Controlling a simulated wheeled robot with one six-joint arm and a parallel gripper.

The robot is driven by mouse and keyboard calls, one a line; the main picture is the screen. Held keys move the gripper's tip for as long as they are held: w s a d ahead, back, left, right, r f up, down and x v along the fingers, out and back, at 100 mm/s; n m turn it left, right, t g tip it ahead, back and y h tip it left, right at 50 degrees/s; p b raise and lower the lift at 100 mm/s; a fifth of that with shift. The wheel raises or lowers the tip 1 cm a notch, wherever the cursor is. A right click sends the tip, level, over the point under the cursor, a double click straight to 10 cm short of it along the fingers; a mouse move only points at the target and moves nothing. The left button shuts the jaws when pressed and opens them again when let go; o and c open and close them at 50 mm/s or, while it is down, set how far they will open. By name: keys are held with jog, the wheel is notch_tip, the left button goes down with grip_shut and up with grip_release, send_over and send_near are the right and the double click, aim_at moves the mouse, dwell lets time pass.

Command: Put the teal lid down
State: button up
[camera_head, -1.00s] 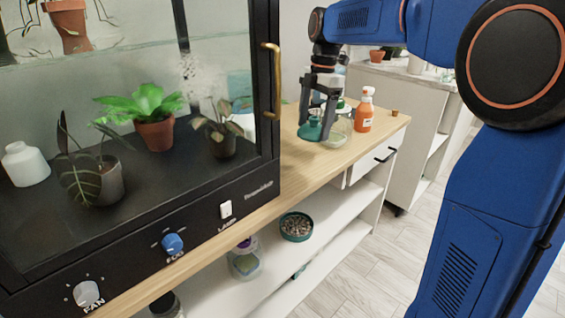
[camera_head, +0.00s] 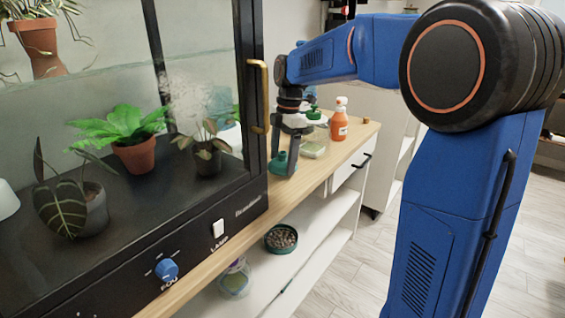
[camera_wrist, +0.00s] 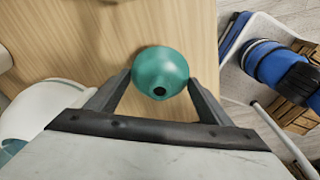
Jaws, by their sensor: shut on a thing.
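The teal lid (camera_head: 283,164) is a rounded piece with a small dark hole in its top, seen clearly in the wrist view (camera_wrist: 160,70). My gripper (camera_wrist: 160,86) is shut on it, with one dark finger on each side. In the head view, my gripper (camera_head: 288,150) points down over the wooden tabletop (camera_head: 312,178), close to the dark cabinet's right side. The lid is very low over the wood; I cannot tell whether it touches. Its underside is hidden.
A clear glass jar (camera_head: 315,149) and an orange spray bottle (camera_head: 339,126) stand behind and right of the lid. The glass-fronted plant cabinet (camera_head: 238,205) blocks the left. A pebble-filled dish (camera_head: 281,238) sits on the lower shelf. Wood near the front edge is bare.

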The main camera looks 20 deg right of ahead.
jog(key=shift+f, duration=0.8)
jog(key=shift+f, duration=0.15)
jog(key=o, duration=1.1)
